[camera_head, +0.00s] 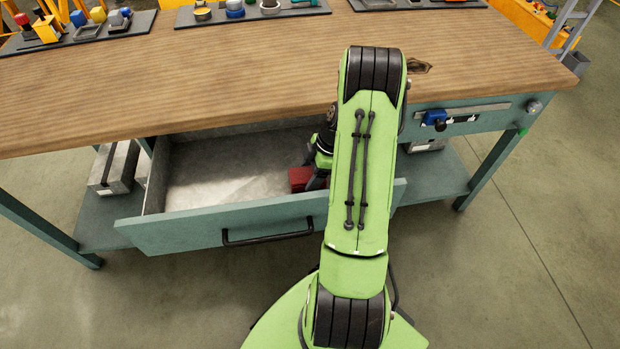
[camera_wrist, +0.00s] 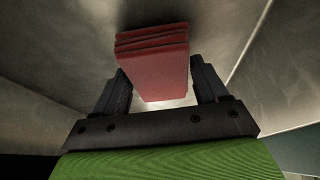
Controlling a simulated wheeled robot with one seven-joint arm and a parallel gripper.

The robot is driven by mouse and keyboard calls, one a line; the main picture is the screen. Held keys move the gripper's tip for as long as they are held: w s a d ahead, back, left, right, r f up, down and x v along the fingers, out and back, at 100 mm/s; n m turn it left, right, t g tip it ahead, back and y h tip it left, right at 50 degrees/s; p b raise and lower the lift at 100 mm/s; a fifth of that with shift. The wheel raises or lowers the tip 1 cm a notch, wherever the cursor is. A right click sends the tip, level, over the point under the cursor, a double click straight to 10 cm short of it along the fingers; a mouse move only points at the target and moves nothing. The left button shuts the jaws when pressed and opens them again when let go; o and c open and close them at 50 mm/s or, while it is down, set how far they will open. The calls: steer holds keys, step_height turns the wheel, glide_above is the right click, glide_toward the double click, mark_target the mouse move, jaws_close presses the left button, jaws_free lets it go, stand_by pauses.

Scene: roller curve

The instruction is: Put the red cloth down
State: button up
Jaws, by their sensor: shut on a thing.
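The red cloth (camera_wrist: 155,65) is a folded stack with several layers, held between the two dark fingers of my gripper (camera_wrist: 160,88) in the wrist view. In the head view the red cloth (camera_head: 300,178) shows as a small red patch inside the open drawer (camera_head: 260,240), towards its right side. My gripper (camera_head: 316,178) is at that spot and mostly hidden behind my green arm. The drawer's pale inner walls surround the cloth in the wrist view. Whether the cloth touches the drawer floor I cannot tell.
The drawer's left and middle floor is bare. The wooden worktop (camera_head: 180,85) overhangs the drawer's back. Trays with small objects (camera_head: 85,30) line the far edge of the top. A grey box (camera_head: 115,167) sits on the lower shelf at left. A blue clamp-like item (camera_head: 435,119) is on the bench front.

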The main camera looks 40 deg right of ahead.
steer(key=shift+f, duration=0.75)
steer(key=shift+r, duration=0.15)
